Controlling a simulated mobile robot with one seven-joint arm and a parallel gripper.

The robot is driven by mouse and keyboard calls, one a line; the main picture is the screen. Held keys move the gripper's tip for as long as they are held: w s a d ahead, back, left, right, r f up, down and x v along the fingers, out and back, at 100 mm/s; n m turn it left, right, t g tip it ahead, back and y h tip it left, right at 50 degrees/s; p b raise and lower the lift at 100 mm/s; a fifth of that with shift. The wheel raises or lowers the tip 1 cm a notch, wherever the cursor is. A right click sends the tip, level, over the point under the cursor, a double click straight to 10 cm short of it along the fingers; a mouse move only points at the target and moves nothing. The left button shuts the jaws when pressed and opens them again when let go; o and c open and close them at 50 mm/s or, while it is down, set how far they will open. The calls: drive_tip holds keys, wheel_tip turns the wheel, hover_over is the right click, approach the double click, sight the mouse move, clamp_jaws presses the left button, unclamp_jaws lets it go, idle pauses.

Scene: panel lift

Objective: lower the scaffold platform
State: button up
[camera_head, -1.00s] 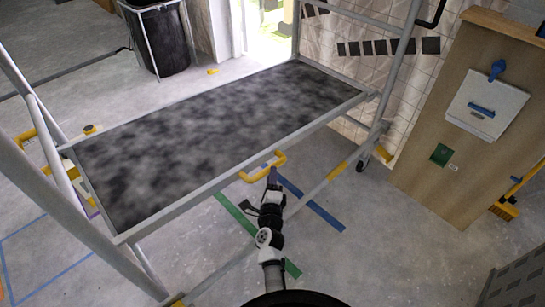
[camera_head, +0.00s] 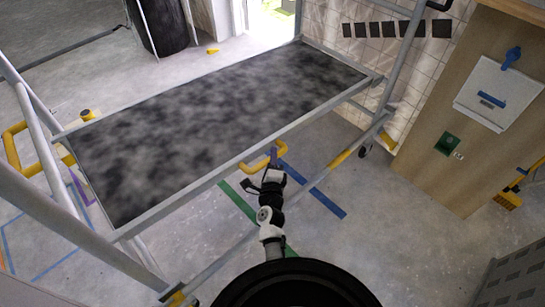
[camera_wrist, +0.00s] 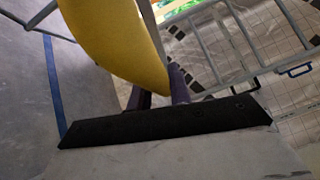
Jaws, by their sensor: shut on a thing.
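The scaffold platform (camera_head: 210,120), a mottled dark deck in a pale grey frame, spans the middle of the head view. A yellow handle (camera_head: 251,168) sticks out from its near long edge. My gripper (camera_head: 273,155) is shut on this handle at its right part. In the wrist view the yellow handle (camera_wrist: 115,40) looms large, and the purple fingers of my gripper (camera_wrist: 159,94) are beside and partly behind it. The exact contact is hidden there.
Scaffold posts (camera_head: 40,140) rise at the left and a lower rail (camera_head: 320,172) runs along the near side. A wooden panel (camera_head: 445,120) with a white box (camera_head: 497,92) stands at the right. A black bin (camera_head: 162,25) is at the back.

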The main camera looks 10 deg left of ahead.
clamp_jaws()
wheel_tip(320, 180, down, 8)
drive_tip(key=n+t+b, duration=0.1)
drive_tip(key=b, duration=1.1)
drive_tip(key=shift+s, duration=0.15)
drive_tip(key=o, duration=0.8)
unclamp_jaws()
drive_tip(key=shift+f, duration=0.2)
drive_tip(key=shift+c, duration=0.2)
drive_tip(key=shift+r, duration=0.1)
drive_tip(key=shift+r, duration=0.15)
